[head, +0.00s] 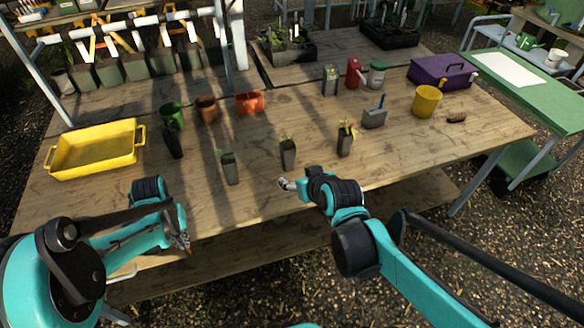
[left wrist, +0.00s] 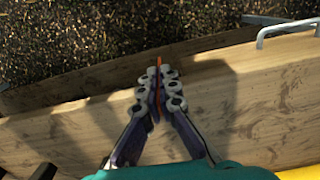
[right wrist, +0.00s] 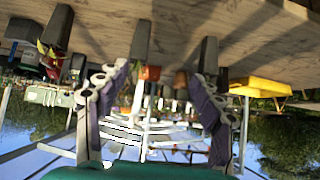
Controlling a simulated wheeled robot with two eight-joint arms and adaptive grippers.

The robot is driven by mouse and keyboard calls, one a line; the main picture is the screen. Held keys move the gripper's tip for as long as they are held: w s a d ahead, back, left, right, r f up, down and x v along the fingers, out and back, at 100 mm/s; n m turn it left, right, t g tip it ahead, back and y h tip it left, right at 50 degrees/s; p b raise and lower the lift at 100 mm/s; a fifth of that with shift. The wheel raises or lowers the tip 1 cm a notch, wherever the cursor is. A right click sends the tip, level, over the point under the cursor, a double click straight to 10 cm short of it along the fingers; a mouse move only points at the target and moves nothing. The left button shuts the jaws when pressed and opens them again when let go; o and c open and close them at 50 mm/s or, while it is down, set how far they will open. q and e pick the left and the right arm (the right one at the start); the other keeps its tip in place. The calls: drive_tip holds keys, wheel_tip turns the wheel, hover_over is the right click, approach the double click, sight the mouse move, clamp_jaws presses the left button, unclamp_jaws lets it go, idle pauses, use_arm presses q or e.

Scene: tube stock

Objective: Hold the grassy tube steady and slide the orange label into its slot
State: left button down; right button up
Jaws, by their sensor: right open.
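A dark tube with thin grass-like leaves (head: 288,153), which looks like the grassy tube, stands upright mid-table. It hangs inverted in the right wrist view (right wrist: 141,40). Its label slot cannot be made out. My right gripper (head: 284,184) is open and empty near the front edge, short of this tube; its spread fingers also show in the right wrist view (right wrist: 160,76). My left gripper (head: 184,243) is at the table's front edge, left of the tubes. In the left wrist view (left wrist: 158,92) its fingers are closed on a thin orange label (left wrist: 158,76).
Other dark tubes stand to the left (head: 230,168), farther left (head: 173,142) and right (head: 345,140). A yellow tray (head: 95,150), orange pots (head: 206,109), a grey block-like holder (head: 374,118) and a yellow pot (head: 426,101) stand around. The front table strip is largely clear.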

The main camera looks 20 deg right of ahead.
sight(290, 154)
use_arm(q)
wheel_tip(290, 154, down, 4)
drive_tip(key=b, duration=0.3)
wheel_tip(290, 154, down, 3)
drive_tip(key=b, duration=0.3)
drive_tip(key=shift+f+b, duration=0.1)
drive_tip(key=shift+b, duration=0.3)
use_arm(e)
drive_tip(key=w+d+f+t, duration=0.1)
drive_tip(key=w+f, duration=0.3)
drive_tip(key=w, duration=0.3)
drive_tip(key=w+d+f+t, duration=0.1)
drive_tip(key=w+f, duration=0.3)
drive_tip(key=w, duration=0.4)
drive_tip(key=w+d+f+t, duration=0.1)
drive_tip(key=w+f, duration=0.3)
drive_tip(key=w, duration=0.3)
drive_tip(key=shift+w+d+f+t, duration=0.1)
drive_tip(key=shift+w+f+t, duration=0.15)
drive_tip(key=shift+f+t, duration=0.15)
drive_tip(key=shift+r, duration=0.1)
drive_tip(key=c, duration=1.4)
drive_tip(key=o, duration=1.3)
drive_tip(key=shift+o, duration=0.2)
